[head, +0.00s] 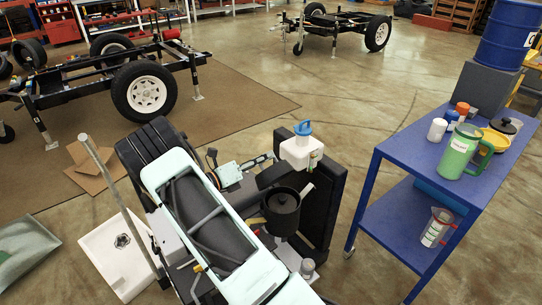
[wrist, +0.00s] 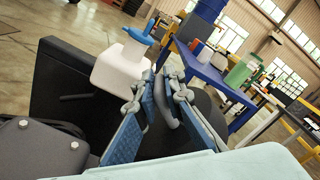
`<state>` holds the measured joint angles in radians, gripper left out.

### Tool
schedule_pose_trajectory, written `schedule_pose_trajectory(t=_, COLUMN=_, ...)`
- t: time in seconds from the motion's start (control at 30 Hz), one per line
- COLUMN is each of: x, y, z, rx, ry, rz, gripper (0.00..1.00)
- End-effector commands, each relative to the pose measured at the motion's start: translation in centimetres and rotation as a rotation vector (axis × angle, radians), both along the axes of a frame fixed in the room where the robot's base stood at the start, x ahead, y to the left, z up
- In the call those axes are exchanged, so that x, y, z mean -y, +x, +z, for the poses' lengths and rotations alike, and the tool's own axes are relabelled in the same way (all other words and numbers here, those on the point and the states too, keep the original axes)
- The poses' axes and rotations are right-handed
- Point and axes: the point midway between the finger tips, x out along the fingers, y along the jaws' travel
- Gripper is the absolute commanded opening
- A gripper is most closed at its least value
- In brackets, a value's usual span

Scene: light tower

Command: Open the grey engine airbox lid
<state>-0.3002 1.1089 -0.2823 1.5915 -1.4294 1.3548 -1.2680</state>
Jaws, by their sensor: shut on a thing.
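My gripper (wrist: 168,78) has blue pads and grey links, and its fingers come together on a dark grey curved piece (wrist: 164,108), which looks like part of the grey airbox lid. The fingers hide much of that piece. A dark rounded shape shows behind the right finger. In the head view my gripper (head: 264,158) seems to reach in just left of the white tank (head: 302,152); the grip itself is too small to make out. I cannot tell how far the lid is raised.
The white tank has a blue cap and stands close beside my fingers. A black upright panel (wrist: 70,85) rises behind it. A dark round canister (head: 283,212) stands nearby on the engine. A blue table (head: 400,150) with a green mug (head: 459,152) stands right. Open floor lies beyond the engine.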

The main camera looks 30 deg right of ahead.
Motion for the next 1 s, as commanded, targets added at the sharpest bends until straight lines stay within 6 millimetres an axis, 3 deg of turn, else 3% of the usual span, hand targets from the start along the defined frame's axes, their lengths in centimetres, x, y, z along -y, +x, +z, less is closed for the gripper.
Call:
schedule_pose_trajectory(t=0.23, x=-0.5, y=2.6, z=-0.9, rx=-0.223, ry=-0.03, rz=0.007, gripper=0.0)
schedule_pose_trajectory(t=0.6, x=-0.9, y=4.8, z=-2.9, rx=-0.502, ry=-0.067, rz=0.006, gripper=0.0)
schedule_pose_trajectory(t=1.0, x=-1.0, y=5.7, z=-3.8, rx=-0.504, ry=-0.065, rz=0.005, gripper=0.0)
